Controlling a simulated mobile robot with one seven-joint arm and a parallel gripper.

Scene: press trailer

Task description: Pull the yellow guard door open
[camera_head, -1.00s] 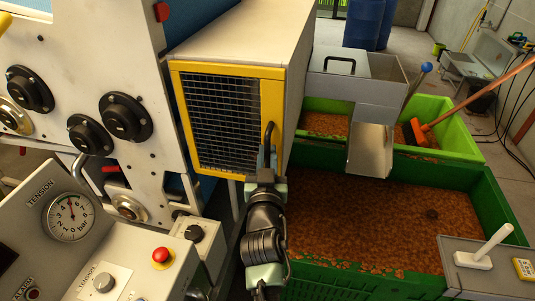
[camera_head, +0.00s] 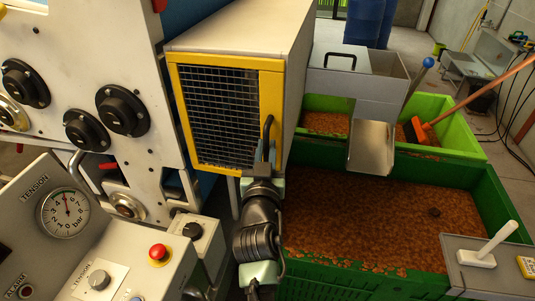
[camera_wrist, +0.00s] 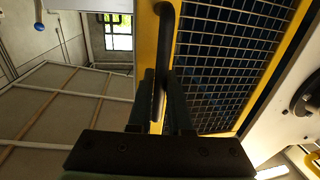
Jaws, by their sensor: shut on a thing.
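The yellow guard door (camera_head: 179,115) is a yellow frame with dark wire mesh on the front of a grey box. It appears flush with the box; I cannot make out a clear gap along its edges. Its black bar handle (camera_head: 267,128) stands upright on the right part of the frame. My gripper (camera_head: 264,162) is shut on the lower part of this handle. In the wrist view, the handle (camera_wrist: 169,28) runs down between the two fingers of my gripper (camera_wrist: 162,92), with the mesh to the right.
A console with a tension gauge (camera_head: 67,213) and a red stop button (camera_head: 158,254) stands at the left. A dark green bin (camera_head: 485,205) of brown material is right of my arm. A grey box with a white lever (camera_head: 487,246) stands at lower right.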

